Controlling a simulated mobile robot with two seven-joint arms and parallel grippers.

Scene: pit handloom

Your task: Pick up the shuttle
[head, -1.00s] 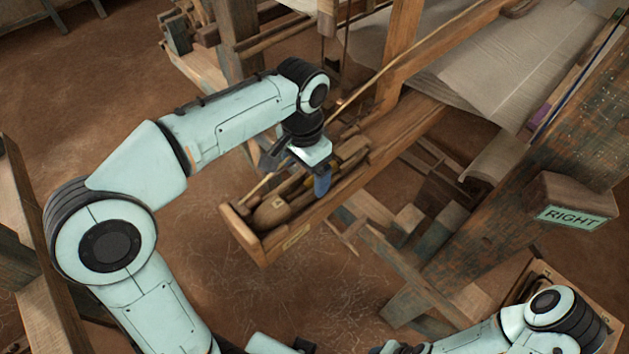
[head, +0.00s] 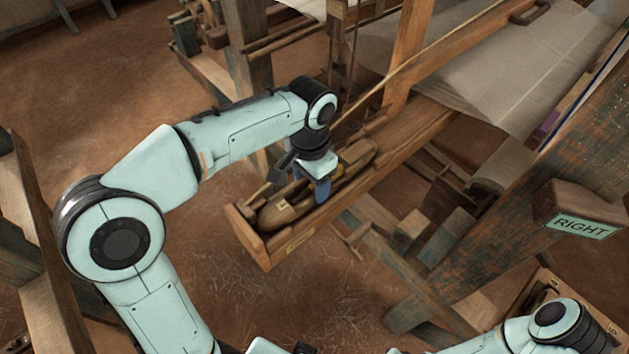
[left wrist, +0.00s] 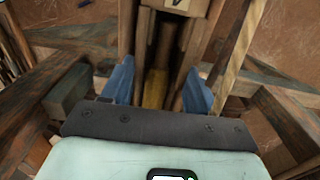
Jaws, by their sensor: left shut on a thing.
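The shuttle (head: 277,213) is a brown wooden boat shape with a rounded tip and a small pale label. It lies along the open wooden shuttle box (head: 258,247) at the loom's near end. My left gripper (head: 311,187) is over the box from above, its blue fingers on either side of the shuttle's middle. In the left wrist view the fingers (left wrist: 158,86) are shut on the shuttle's wooden sides (left wrist: 188,62), with a yellow bobbin (left wrist: 154,88) in its hollow. I cannot tell whether the shuttle still touches the box floor. My right gripper is out of view.
The slanting loom beam and pale cloth (head: 500,75) extend to the upper right. A thick post (head: 500,215) with a block bearing a green RIGHT sign (head: 581,228) stands at right. Another wooden box (head: 590,310) sits at lower right. Bare earth floor is open at left.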

